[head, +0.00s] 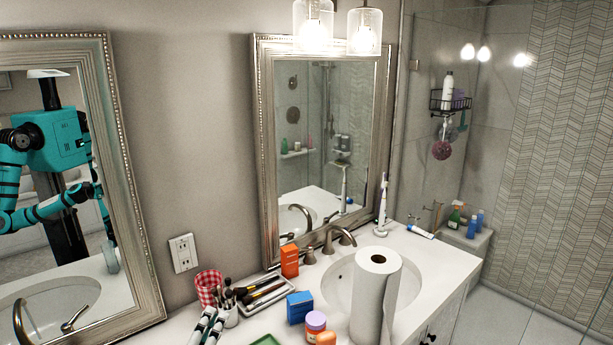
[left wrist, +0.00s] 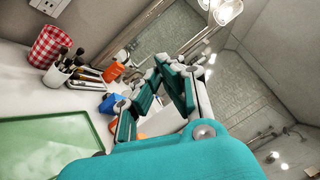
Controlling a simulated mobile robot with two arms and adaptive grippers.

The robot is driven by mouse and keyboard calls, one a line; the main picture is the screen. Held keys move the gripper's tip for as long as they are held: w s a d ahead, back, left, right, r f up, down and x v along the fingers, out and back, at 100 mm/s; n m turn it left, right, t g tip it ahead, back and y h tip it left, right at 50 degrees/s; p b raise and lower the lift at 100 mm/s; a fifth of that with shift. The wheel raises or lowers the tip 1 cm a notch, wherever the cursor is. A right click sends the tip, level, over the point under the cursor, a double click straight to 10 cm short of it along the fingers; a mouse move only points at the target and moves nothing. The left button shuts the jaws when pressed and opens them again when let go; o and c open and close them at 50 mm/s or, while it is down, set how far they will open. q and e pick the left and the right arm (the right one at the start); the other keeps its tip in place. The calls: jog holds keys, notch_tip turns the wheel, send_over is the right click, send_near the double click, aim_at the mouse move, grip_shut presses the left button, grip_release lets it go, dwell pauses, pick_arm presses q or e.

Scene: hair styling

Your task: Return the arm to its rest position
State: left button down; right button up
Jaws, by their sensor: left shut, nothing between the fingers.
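My left gripper (head: 208,322) shows at the bottom edge of the head view, in front of the brush cup (head: 228,315). In the left wrist view the teal and grey fingers (left wrist: 162,66) come together at their tips, shut and empty. Most of the left arm is outside the head view. The mirror on the left shows a reflection of my teal body and arms. My right gripper does not show directly.
The counter holds a red checked cup (head: 208,287), a brush tray (head: 266,296), orange box (head: 289,261), blue box (head: 299,307), jar (head: 316,326) and paper roll (head: 374,300). A green tray (left wrist: 55,148) lies close by. The wall and mirror (head: 258,150) stand behind.

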pick_arm(q)
jog(key=s+a+f+n+g+y, duration=0.3)
jog(key=s+f+n+g, duration=0.15)
jog(key=f+n, duration=0.3)
jog(key=s+a+f+n+g+y, duration=0.2)
jog(key=s+a+f+n+g, duration=0.2)
jog(key=s+f+n, duration=0.3)
jog(key=s+d+f+n+g+h, duration=0.1)
jog(key=s+d+f+n+g, duration=0.1)
jog(key=s+f+n+g, duration=0.45)
jog(key=s+d+f+n+g+h, duration=0.1)
jog(key=s+f+n, duration=0.15)
jog(key=s, duration=0.75)
notch_tip(320, 180, down, 32)
jog(key=s+m+g+b, duration=0.1)
jog(key=b, duration=0.5)
jog(key=s+a+f+b, duration=0.1)
jog(key=s+f+b, duration=0.1)
jog(key=s+f, duration=0.6)
jog(key=s+a+f+g+b, duration=0.1)
jog(key=s+f+b, duration=0.1)
jog(key=s+f, duration=0.6)
notch_tip(320, 180, down, 3)
jog(key=shift+s+a+f, duration=0.15)
jog(key=shift+s+a, duration=0.15)
jog(key=shift+s, duration=0.05)
jog(key=shift+m, duration=0.25)
